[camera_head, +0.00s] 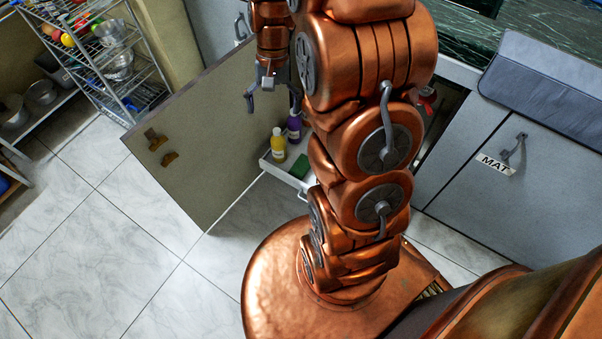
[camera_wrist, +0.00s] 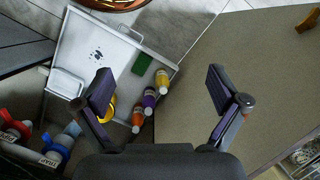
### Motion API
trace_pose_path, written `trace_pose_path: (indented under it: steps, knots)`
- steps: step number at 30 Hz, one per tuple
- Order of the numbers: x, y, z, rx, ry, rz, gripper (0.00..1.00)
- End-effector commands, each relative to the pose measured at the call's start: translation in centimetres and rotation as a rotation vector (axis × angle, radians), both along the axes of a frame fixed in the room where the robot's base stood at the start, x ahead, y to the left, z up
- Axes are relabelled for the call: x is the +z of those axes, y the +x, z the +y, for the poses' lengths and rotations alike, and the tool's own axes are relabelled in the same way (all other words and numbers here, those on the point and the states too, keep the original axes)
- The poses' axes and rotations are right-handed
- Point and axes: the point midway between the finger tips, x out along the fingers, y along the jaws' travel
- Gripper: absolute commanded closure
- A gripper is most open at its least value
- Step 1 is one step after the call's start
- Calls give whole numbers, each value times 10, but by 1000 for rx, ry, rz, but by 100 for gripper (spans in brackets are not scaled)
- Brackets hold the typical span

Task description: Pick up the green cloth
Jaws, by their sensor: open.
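The green cloth (camera_head: 301,167) is a small dark green block-like piece lying in the white pull-out tray (camera_head: 272,168) of the open cabinet. In the wrist view the cloth (camera_wrist: 142,63) lies near the tray's right edge, beside a row of bottles. My gripper (camera_head: 271,93) points down above the tray area, higher than the bottles and apart from the cloth. In the wrist view its two fingers (camera_wrist: 160,88) are spread wide with nothing between them in their grip. My arm hides part of the tray in the head view.
A yellow bottle (camera_head: 278,145) and a purple bottle (camera_head: 294,127) stand close to the cloth; an orange bottle (camera_wrist: 138,118) also shows. The open cabinet door (camera_head: 195,145) stands left of the tray. A wire rack (camera_head: 95,60) is at the far left.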

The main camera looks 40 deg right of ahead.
Motion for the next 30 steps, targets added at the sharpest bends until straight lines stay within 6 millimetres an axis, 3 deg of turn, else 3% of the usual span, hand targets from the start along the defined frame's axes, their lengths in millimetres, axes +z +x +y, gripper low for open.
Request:
trace_pose_path:
  steps: [1,12,21,24,30]
  knots:
    - [-31,6,-8,-31,7,12,3]
    - [-178,47,-73,-258,30,47,3]
    - [-305,59,-125,-443,50,82,3]
    - [-343,59,-139,-497,56,94,3]
    - [-389,59,-158,-565,61,104,3]
